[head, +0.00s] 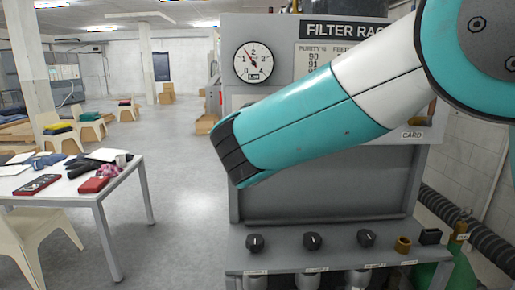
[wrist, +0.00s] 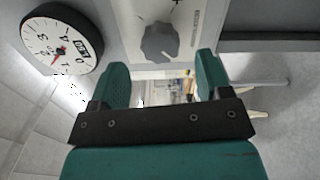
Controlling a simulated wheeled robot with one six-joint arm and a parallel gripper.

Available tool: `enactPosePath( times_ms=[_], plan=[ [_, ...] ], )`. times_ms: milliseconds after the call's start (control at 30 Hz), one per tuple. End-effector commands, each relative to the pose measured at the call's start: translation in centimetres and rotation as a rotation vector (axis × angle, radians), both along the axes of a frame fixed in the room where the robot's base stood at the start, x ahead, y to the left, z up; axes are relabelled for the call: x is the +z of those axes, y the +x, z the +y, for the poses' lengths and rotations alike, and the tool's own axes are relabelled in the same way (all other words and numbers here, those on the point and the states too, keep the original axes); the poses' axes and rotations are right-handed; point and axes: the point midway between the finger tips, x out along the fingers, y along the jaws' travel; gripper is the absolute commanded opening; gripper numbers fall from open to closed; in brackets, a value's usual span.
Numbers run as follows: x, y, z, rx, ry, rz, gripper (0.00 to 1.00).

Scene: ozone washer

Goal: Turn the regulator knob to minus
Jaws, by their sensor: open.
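A dark grey knob (wrist: 160,42) sits on the light panel in the wrist view, with a lobed shape. I take it to be the regulator knob; small markings beside it are too small to read. My gripper (wrist: 161,75) is open, its two teal fingers apart, with the knob just beyond the gap between the tips. The fingers do not visibly touch the knob. In the head view my arm covers this part of the panel, hiding the knob and the fingers. A round white gauge (head: 253,62) with a red needle is above left of the arm; it also shows in the wrist view (wrist: 62,40).
The grey filter rack (head: 232,30) has a sign at its top. Several black knobs (head: 312,241) line its lower shelf, with a brass fitting (head: 403,244) at right. A white table (head: 135,172) with gloves and red items stands at left. The floor between is clear.

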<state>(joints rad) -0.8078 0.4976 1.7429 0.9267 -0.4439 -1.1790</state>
Motion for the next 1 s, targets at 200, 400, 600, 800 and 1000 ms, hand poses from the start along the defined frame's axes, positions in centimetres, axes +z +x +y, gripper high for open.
enactPosePath(
  times_ms=[200,400,600,800,1000],
  plan=[
    [-0.6,-5.9,0.1,0.004,0.000,0.000,0.71],
    [-0.4,-9.6,0.1,0.003,0.000,0.000,0.71],
    [-0.2,-11.3,0.0,0.000,-0.001,0.001,0.71],
    [0.0,-11.4,0.0,-0.001,-0.001,0.001,0.71],
    [-0.4,-11.2,-0.5,-0.004,0.020,0.023,0.71]
  ],
)
